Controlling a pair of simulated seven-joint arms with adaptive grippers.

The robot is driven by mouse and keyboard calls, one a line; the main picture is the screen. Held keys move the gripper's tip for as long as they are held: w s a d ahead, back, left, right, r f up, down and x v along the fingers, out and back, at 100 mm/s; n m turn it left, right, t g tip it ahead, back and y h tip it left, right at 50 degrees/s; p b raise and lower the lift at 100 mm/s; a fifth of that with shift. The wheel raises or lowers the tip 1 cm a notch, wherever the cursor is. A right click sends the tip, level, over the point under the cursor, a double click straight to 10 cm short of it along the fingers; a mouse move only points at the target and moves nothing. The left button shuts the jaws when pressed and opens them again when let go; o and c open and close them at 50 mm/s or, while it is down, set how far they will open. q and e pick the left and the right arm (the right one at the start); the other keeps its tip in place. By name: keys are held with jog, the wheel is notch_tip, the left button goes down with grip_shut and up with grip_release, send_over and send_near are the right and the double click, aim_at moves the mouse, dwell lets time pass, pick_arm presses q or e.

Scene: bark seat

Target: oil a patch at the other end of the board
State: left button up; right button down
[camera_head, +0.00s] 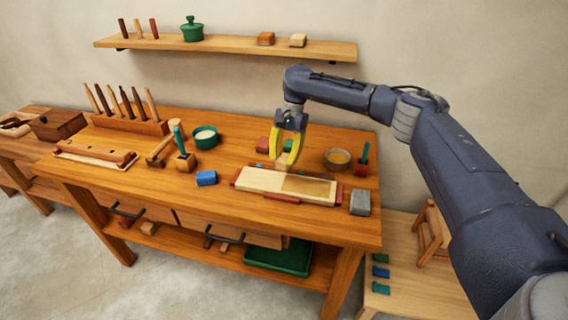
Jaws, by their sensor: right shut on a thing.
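The board (262,181) lies flat near the bench's right end. Its left part is pale, and a darker brown patch (308,187) covers much of its right part. My right gripper (287,153), with yellow fingers, points down over the board's far edge. It is shut on a small pale tan piece (282,165), mostly hidden between the fingers; I cannot tell whether this touches the board. A grey bowl (338,159) with amber contents stands behind the board's right end. My left gripper is not in view.
Red strips lie at the board's ends. A grey block (360,202), a red holder (361,168) with a green-handled tool and a blue block (206,178) stand nearby. A teal bowl (205,137) and tool rack (129,120) are farther left. The front bench strip is clear.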

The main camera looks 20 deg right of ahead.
jog(key=shift+r, duration=0.95)
jog(key=shift+f, duration=0.1)
